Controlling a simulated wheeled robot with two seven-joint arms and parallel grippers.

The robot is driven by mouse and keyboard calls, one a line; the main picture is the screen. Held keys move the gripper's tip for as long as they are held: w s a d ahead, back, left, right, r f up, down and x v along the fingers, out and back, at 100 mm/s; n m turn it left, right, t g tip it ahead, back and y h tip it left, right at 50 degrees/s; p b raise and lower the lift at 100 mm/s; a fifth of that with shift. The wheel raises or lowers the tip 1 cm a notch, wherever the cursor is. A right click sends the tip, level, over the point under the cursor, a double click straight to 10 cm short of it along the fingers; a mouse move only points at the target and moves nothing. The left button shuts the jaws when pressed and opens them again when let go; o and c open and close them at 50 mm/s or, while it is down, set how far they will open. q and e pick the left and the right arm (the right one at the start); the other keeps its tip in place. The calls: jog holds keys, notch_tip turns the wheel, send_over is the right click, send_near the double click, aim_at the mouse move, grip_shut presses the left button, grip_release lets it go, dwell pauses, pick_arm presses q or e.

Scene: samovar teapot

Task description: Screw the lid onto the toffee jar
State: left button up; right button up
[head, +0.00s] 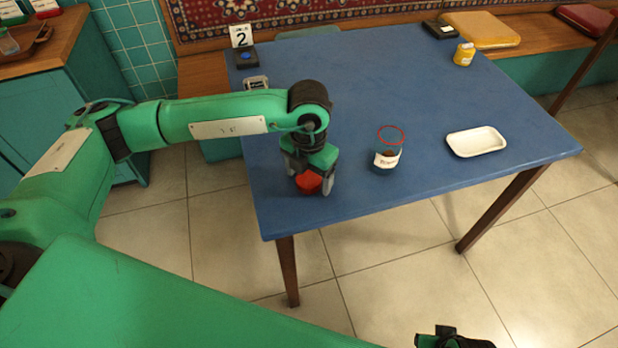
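The toffee jar (386,160) is a clear glass jar with a red rim and a white label. It stands upright and uncovered on the blue table. The red lid (309,182) is left of the jar, near the table's front edge. My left gripper (309,178) points down with a finger on each side of the lid, and no gap shows between them. Whether the lid touches the table is hard to tell. Part of my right gripper (452,339) shows at the bottom edge, away from the table; its fingers are not clear.
A white tray (476,142) lies right of the jar on the blue table (400,85). A yellow jar (464,54) stands at the far right corner. A black box with a blue button (246,57) and a number 2 card (241,36) are at the far left. The table's middle is clear.

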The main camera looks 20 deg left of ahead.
aim_at(309, 178)
pick_arm(q)
jog(key=c, duration=1)
jog(key=shift+r, duration=0.1)
